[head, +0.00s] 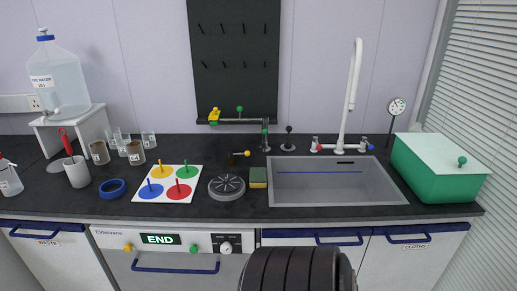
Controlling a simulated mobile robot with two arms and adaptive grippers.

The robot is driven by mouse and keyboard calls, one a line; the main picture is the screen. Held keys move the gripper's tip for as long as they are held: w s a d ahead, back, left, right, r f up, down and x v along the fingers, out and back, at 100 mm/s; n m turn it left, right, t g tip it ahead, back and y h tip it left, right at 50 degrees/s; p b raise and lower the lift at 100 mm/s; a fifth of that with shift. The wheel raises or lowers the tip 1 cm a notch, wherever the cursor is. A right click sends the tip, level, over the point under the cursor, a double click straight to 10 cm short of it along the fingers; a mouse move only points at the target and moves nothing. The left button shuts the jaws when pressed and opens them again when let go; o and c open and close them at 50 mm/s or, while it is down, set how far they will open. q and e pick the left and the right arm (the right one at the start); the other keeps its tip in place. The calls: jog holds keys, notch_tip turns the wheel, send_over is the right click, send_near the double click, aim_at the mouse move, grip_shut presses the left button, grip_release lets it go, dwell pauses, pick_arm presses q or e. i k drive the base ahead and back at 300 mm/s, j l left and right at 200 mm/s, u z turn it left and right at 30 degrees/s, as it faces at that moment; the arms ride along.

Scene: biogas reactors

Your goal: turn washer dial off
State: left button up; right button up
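The washer (110,268) is a white front-loading unit built in under the counter at the lower left. Its front panel has a lit display (160,239) reading END in green. A yellow knob (127,247) and a green knob (194,248) are on the panel too. A blue bar handle (175,268) runs across the door below; the door looks shut. Neither of my grippers is in view.
The dark counter above holds a round grey disc (227,187), a sponge (258,178), a board with coloured discs (168,197), a blue ring (112,188) and several beakers. A sink (335,195) and green box (440,175) are at right.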

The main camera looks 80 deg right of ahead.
aim_at(225, 248)
jog(key=z, duration=1.95)
